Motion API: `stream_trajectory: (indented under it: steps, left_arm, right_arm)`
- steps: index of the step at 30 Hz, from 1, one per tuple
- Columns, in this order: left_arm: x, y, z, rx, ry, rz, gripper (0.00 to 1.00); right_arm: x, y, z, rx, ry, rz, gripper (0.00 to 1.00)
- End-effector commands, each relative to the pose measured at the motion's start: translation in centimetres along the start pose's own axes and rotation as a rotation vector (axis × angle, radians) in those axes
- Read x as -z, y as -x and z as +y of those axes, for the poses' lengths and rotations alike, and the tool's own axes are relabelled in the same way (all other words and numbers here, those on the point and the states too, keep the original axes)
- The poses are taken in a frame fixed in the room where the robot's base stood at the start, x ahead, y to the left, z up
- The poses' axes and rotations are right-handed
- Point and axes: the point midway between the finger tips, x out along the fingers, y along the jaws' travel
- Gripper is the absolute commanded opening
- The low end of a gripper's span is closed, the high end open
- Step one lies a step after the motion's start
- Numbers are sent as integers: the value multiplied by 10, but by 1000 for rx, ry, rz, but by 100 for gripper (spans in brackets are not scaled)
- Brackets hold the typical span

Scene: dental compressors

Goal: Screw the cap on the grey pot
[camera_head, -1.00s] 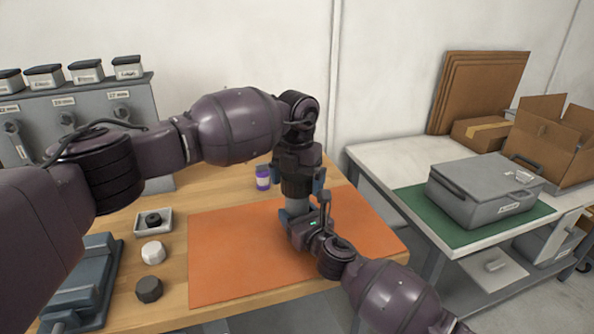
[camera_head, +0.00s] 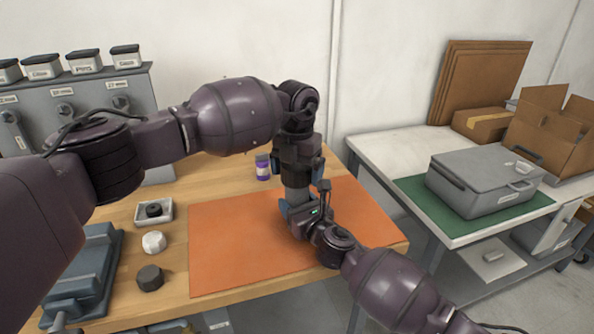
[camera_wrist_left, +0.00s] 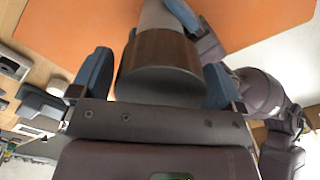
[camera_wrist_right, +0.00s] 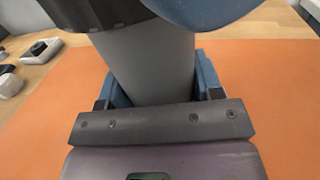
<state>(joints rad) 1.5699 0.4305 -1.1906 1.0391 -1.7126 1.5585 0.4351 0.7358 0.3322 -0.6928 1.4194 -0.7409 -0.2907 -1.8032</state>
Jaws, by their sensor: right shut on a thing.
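The grey pot (camera_head: 296,196) stands upright over the orange mat, mostly hidden by my grippers in the head view. It also shows as a grey cylinder in the right wrist view (camera_wrist_right: 148,62). A dark cap (camera_wrist_left: 160,68) sits on its top end; whether it is threaded on, I cannot tell. My left gripper (camera_head: 298,168) points down over the cap, its blue fingers on either side. In the left wrist view (camera_wrist_left: 155,82) a gap shows beside the left finger, so it looks open. My right gripper (camera_head: 296,212) is shut on the pot lower down, from the front right.
A white cap (camera_head: 153,242), a dark cap (camera_head: 150,277) and a small tray (camera_head: 168,216) with a black ring-like part lie left of the orange mat (camera_head: 235,260). The mat's left part is clear.

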Motion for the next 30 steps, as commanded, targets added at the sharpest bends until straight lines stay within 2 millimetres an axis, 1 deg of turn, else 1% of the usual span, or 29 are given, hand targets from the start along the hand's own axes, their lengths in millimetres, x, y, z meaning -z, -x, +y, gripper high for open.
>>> stream_trajectory:
  steps: [8,11,14,24,27,30]
  left_arm:
    - [0,1,0,0,0,0,100]
    - [0,7,0,0,0,-2,100]
    - [-1,18,1,-1,1,-3,100]
    - [0,83,0,-1,1,-3,100]
    - [0,98,0,0,1,-3,100]
    - [0,109,0,-1,1,-1,100]
  right_arm:
    - [0,0,0,0,0,-1,0]
    - [0,0,0,0,0,-1,0]
    - [0,0,0,0,0,-1,0]
    - [0,0,0,0,0,-1,0]
    - [0,0,0,0,0,-1,0]
    - [0,0,0,0,0,-1,0]
